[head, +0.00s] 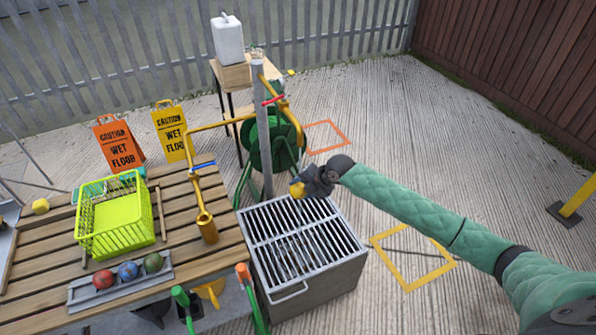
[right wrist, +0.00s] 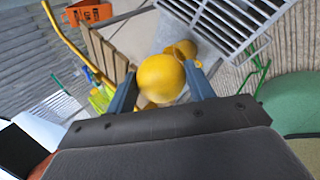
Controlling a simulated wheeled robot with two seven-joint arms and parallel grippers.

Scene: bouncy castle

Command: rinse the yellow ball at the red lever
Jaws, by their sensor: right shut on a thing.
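The yellow ball (head: 296,190) is held in my right gripper (head: 303,186), above the far right part of the grated metal basin (head: 252,228). In the right wrist view the ball (right wrist: 162,78) sits between the two fingers of the gripper (right wrist: 163,90). The red lever (head: 272,100) is on yellow piping at the grey post (head: 262,140), behind and higher in the picture than the gripper. A blue lever (head: 203,165) is on another yellow pipe (head: 195,145) over the slatted table. My left gripper is not in view.
A green hose reel (head: 280,145) stands behind the basin. Ground to the right is mostly open.

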